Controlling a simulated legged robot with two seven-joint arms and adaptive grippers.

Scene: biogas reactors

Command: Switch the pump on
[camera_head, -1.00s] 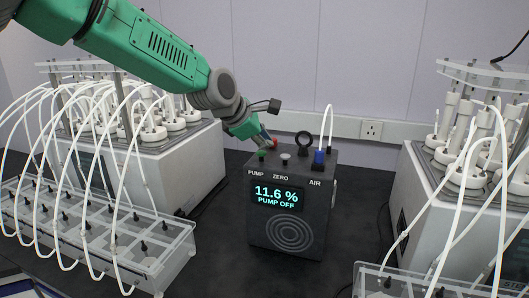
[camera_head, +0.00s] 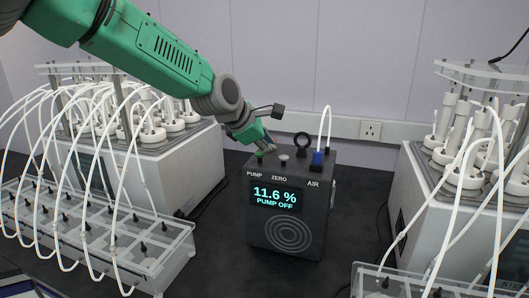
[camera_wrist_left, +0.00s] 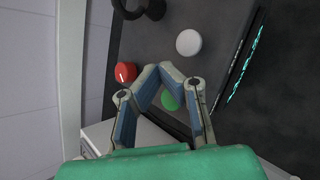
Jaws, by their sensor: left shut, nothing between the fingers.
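The dark pump box (camera_head: 290,215) stands on the table, and its screen (camera_head: 275,198) reads "11.6 %" and "PUMP OFF". The green button (camera_head: 260,155) is on its top above the word PUMP, with a pale button (camera_head: 283,159) above ZERO. My left gripper (camera_head: 270,147) is over the box top, just behind these buttons. In the wrist view its fingers (camera_wrist_left: 162,67) are shut and empty, with the green button (camera_wrist_left: 170,100) showing between the finger links. A red button (camera_wrist_left: 125,72) and the white button (camera_wrist_left: 189,42) lie beside the fingers. Contact with a button cannot be told.
A blue connector (camera_head: 318,159) with a white tube is plugged in above AIR. A black ring (camera_head: 303,141) stands at the back of the box. Reactor units with bottles stand left (camera_head: 185,165) and right (camera_head: 420,200). A clear tubed rack (camera_head: 165,265) is at left.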

